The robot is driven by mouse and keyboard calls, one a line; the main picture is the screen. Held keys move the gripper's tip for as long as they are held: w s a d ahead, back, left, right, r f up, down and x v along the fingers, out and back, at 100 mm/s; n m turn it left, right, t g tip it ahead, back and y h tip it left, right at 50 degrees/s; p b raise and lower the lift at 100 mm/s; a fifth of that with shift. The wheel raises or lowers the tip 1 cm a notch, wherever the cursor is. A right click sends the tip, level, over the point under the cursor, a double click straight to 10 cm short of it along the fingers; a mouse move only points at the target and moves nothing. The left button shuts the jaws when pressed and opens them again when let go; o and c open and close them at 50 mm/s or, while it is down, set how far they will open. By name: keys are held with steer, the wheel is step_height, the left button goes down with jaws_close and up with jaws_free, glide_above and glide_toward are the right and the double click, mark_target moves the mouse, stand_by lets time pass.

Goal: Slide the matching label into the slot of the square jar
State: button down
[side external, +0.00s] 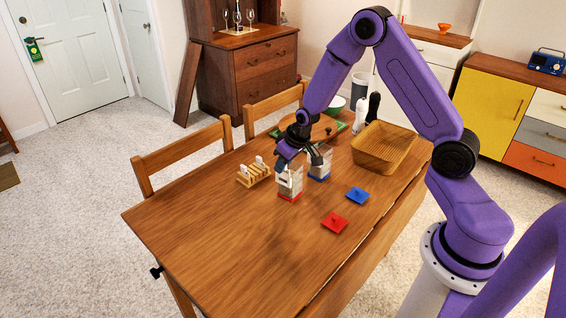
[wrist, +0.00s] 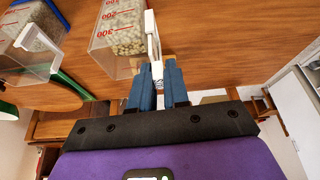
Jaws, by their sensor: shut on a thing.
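My gripper (side external: 298,160) is shut on a small white label (wrist: 157,72), which shows a dark pattern between the blue fingertips in the wrist view. The gripper is right at a clear, straight-sided jar with a red base (side external: 290,195). In the wrist view this jar (wrist: 118,38) has red volume marks and pale contents. A white slot strip (wrist: 151,32) runs along its side, and the label is at the strip's near end; I cannot tell whether it is inside. A second clear jar with a blue base (side external: 320,175) stands just behind; it also shows in the wrist view (wrist: 32,45).
A wooden rack (side external: 254,176) with white labels stands left of the red-based jar. A red lid (side external: 335,222) and a blue lid (side external: 358,196) lie in front. The table's left front is clear.

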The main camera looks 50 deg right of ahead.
stand_by(0.3)
steer(key=c, duration=0.7)
jaws_free()
steer(key=shift+r, duration=2.95)
